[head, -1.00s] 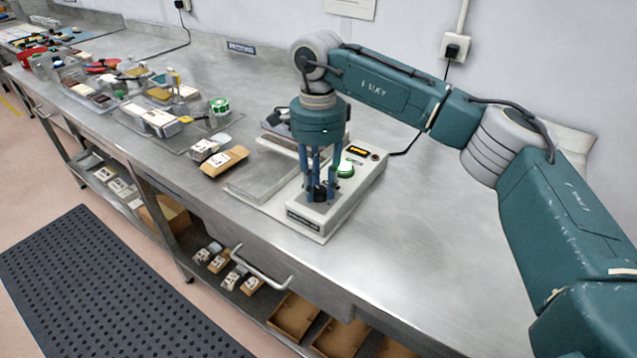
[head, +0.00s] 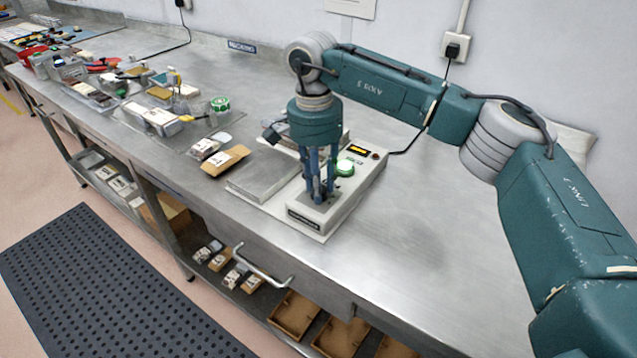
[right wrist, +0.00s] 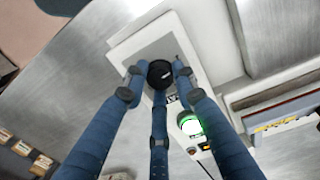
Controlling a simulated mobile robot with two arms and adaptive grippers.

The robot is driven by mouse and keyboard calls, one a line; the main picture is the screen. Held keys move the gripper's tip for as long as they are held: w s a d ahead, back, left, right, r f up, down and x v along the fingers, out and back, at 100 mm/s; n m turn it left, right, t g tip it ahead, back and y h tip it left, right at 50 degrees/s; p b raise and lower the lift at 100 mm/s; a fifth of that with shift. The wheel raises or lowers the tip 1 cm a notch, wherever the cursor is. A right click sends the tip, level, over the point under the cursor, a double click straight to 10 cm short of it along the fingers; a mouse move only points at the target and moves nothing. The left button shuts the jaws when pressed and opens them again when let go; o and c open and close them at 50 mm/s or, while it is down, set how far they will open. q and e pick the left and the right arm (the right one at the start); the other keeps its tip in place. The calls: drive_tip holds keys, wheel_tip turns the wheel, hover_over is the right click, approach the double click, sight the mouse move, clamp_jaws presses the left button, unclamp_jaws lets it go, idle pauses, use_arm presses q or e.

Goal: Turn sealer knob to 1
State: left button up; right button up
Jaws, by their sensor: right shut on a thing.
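The sealer (head: 306,214) is a pale grey box with a green-lit button (head: 344,168) and a small orange display (head: 358,150). It sits on the metal bench. My right gripper (head: 319,197) points down over its near end. In the right wrist view, the gripper (right wrist: 157,78) has its three blue fingers closed around the black round knob (right wrist: 160,73), which shows a short light mark on top. The mark's number cannot be read. In the head view the fingers mostly hide the knob. My left gripper is not in view.
A flat metal plate (head: 262,178) lies left of the sealer. The bench (head: 430,255) is clear to the right.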

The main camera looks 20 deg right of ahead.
drive_tip(key=shift+w+d, duration=0.1)
drive_tip(key=shift+d, duration=0.05)
idle(0.3)
drive_tip(key=o, duration=1.2)
drive_tip(key=shift+c, duration=0.2)
drive_tip(key=shift+r, duration=0.5)
wheel_tip(320, 180, up, 11)
drive_tip(key=shift+w, duration=0.25)
